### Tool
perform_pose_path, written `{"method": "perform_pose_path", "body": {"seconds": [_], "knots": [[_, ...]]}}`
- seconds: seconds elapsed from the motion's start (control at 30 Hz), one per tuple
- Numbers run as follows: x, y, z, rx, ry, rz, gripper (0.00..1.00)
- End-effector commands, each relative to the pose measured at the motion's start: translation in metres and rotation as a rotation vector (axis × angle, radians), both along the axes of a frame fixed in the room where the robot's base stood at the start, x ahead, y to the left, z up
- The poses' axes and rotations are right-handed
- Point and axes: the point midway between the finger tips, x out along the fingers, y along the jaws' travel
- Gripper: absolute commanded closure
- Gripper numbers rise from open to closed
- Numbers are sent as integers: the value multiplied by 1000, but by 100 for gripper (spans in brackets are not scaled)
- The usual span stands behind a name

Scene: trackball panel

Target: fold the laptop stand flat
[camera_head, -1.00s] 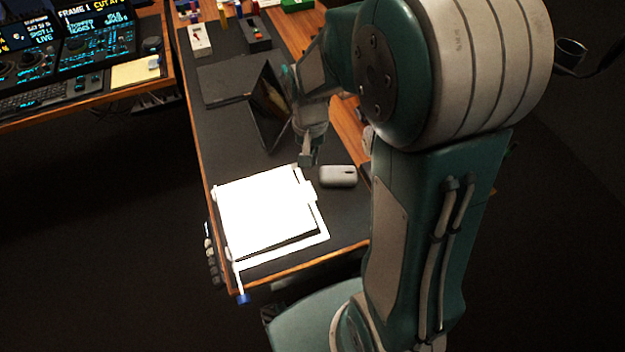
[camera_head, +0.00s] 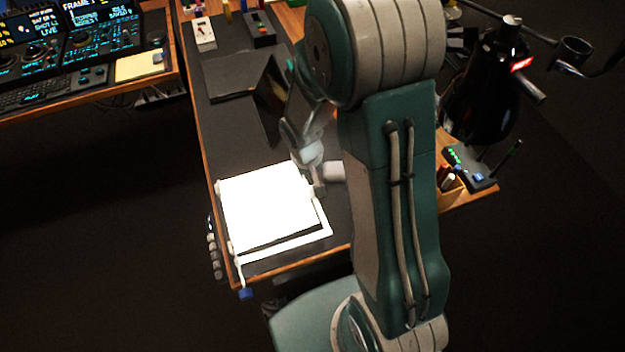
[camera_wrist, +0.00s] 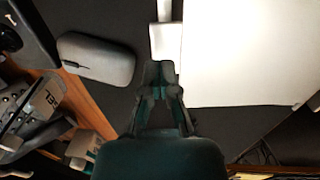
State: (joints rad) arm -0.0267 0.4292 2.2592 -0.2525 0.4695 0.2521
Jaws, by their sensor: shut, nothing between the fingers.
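A bright white plate (camera_head: 262,210) lies over a white frame at the front of the dark desk, with a dark gap along its near edge; it looks like the laptop stand, nearly flat. It also fills the upper right of the wrist view (camera_wrist: 245,50). A white tab (camera_wrist: 164,42) sits by its edge. My gripper (camera_head: 318,188) is shut and empty beside the plate's right edge. In the wrist view its fingertips (camera_wrist: 160,72) are just below the tab; I cannot tell whether they touch. A dark hinged panel (camera_head: 268,100) stands tilted farther back.
A pale rounded mouse-like thing (camera_wrist: 97,60) lies close left of my fingers, partly hidden in the head view (camera_head: 334,171). A dark flat slab (camera_head: 230,82) adjoins the tilted panel. Small control boxes (camera_head: 258,30) stand at the back. Bare desk shows behind the plate.

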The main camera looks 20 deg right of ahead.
Motion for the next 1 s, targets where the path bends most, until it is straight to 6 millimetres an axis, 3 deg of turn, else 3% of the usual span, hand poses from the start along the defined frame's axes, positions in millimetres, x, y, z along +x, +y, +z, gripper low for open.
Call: {"method": "perform_pose_path", "body": {"seconds": [0.2,0.63,1.0], "knots": [[0,-2,-17,0,0,0,100],[0,-3,-21,0,1,-1,100],[0,-8,-53,0,1,0,100]]}}
